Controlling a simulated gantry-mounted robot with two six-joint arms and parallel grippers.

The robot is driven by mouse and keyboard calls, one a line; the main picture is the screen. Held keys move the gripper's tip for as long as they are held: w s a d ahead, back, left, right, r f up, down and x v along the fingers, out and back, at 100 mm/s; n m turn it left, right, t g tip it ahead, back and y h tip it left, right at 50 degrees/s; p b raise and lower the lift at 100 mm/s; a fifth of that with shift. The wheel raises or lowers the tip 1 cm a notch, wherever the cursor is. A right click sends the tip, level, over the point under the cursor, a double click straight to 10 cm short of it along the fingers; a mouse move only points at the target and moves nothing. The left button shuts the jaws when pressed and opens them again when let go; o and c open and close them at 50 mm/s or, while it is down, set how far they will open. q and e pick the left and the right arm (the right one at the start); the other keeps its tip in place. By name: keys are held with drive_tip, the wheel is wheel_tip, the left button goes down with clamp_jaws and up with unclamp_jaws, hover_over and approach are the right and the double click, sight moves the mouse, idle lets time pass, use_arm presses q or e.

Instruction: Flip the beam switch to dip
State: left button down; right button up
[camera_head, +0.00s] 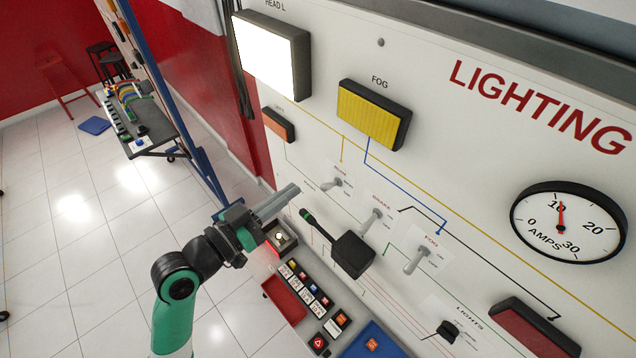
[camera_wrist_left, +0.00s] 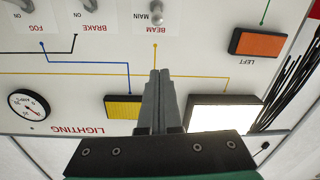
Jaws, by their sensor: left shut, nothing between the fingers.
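The beam switch (camera_head: 332,184) is a small grey toggle on the white panel, its lever leaning left in the head view. It also shows at the top of the left wrist view (camera_wrist_left: 156,14), where a "MAIN" label sits beside it; I cannot read a dip label. My left gripper (camera_head: 295,189) is shut and empty, its fingertips just left of the toggle and apparently apart from it. The shut fingers (camera_wrist_left: 158,74) point toward the toggle in the wrist view. My right gripper is not in view.
The brake toggle (camera_head: 374,221) and fog toggle (camera_head: 416,260) lie to the right. A black box with a stalk (camera_head: 352,254) juts out below. The head lamp (camera_head: 268,58) is lit white, beside the yellow fog lamp (camera_head: 373,114). A red tray (camera_head: 284,300) lies below.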

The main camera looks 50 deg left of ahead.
use_arm(q)
drive_tip(key=b, duration=0.2)
approach(338, 156)
drive_tip(key=w+p, duration=0.1)
drive_tip(key=w, duration=0.4)
drive_tip(key=shift+w+a+f, duration=0.1)
drive_tip(key=shift+w+a, duration=0.05)
drive_tip(key=f, duration=0.1)
drive_tip(key=s+f, duration=0.1)
drive_tip(key=f, duration=0.1)
drive_tip(key=shift+s+d+f, duration=0.3)
drive_tip(key=shift+s+f, duration=0.05)
